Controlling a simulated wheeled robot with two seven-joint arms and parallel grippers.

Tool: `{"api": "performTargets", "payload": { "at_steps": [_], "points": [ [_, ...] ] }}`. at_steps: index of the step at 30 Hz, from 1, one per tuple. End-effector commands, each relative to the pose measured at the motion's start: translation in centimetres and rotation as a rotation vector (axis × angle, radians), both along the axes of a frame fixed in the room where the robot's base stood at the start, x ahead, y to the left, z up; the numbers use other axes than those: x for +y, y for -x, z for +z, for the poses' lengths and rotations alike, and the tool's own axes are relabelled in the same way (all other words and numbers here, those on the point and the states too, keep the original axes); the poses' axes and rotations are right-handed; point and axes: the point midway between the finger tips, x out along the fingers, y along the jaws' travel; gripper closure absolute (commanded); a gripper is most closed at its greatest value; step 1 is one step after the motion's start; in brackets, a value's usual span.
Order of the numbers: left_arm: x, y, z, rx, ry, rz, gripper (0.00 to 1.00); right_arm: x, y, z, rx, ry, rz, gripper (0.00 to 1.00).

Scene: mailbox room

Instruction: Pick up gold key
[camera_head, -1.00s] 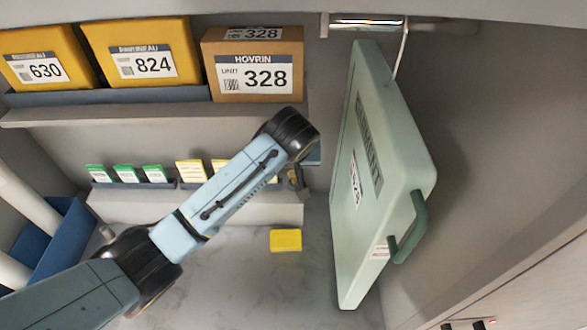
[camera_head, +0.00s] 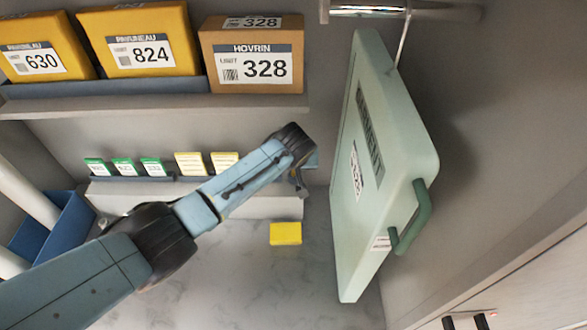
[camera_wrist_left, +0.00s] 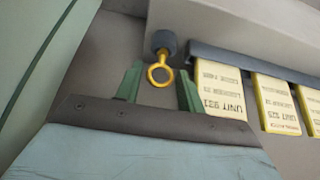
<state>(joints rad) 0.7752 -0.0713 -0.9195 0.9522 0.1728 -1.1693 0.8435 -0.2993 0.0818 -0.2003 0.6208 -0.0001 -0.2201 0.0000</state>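The gold key shows in the left wrist view as a gold ring (camera_wrist_left: 160,76) hanging below a dark round knob (camera_wrist_left: 164,42) on the grey wall. My left gripper (camera_wrist_left: 158,70) has its two green fingers spread, one on each side of the ring. The fingers do not touch the ring, and I cannot tell how deep it sits between them. In the head view my left arm reaches to the back wall, beside the green door panel, and the wrist hides most of the gripper. I cannot make out the key there. My right gripper is in neither view.
The open green door panel (camera_head: 385,170) with its handle (camera_head: 412,215) stands close right of my left wrist. Yellow cards (camera_head: 192,163) line a ledge to the left. A yellow block (camera_head: 286,233) lies on the marble counter (camera_head: 250,280). A box marked 328 (camera_head: 253,67) sits on the shelf above.

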Motion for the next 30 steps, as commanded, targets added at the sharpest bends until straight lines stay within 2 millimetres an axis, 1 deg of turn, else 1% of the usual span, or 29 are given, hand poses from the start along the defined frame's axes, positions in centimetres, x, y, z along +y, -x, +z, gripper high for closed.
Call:
{"api": "performTargets", "payload": {
  "at_steps": [1, 6, 15, 24, 30],
  "points": [
    [-0.1, -0.3, -0.6, 0.001, -0.001, 0.000, 0.61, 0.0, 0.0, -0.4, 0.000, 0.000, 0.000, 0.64],
    [0.0, -0.8, -1.5, 0.000, -0.001, 0.000, 0.61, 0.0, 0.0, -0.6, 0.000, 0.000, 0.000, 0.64],
    [0.0, -0.9, -1.6, 0.000, 0.000, 0.000, 0.61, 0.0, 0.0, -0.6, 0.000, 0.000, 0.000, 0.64],
    [0.0, -0.9, -1.6, 0.000, 0.000, 0.000, 1.00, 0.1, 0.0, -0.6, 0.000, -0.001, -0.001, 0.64],
    [0.0, -0.9, -1.6, 0.000, 0.000, 0.000, 1.00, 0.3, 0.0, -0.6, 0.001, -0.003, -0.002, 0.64]
  ]
}}
